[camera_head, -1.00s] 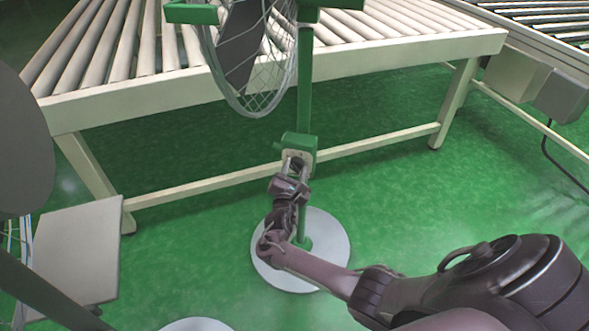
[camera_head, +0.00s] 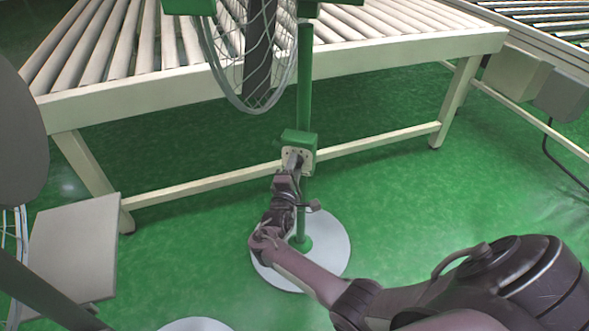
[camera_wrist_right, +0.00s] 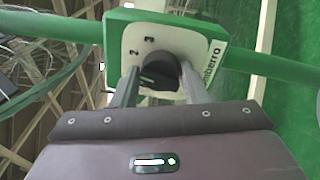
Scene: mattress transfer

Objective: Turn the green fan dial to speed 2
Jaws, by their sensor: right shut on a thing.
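The green fan (camera_head: 305,90) stands on a green pole with a round pale base (camera_head: 328,255). Its green control box (camera_head: 299,138) sits low on the pole. In the right wrist view, the box's white plate (camera_wrist_right: 193,43) bears a black dial (camera_wrist_right: 158,68), with the numbers 2 and 3 visible to its upper left. My right gripper (camera_head: 291,160) is at the box's front; the wrist view shows its two fingers (camera_wrist_right: 158,78) on either side of the dial, shut on it. The fingers partly cover the plate, and I cannot tell which number the dial points to. My left gripper is not in view.
A roller conveyor (camera_head: 400,55) with pale legs and a low crossbar stands behind the fan. A second conveyor (camera_head: 560,55) is at the right. A grey panel (camera_head: 75,250) is at the left. Green floor (camera_head: 420,215) is open to the right of the fan base.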

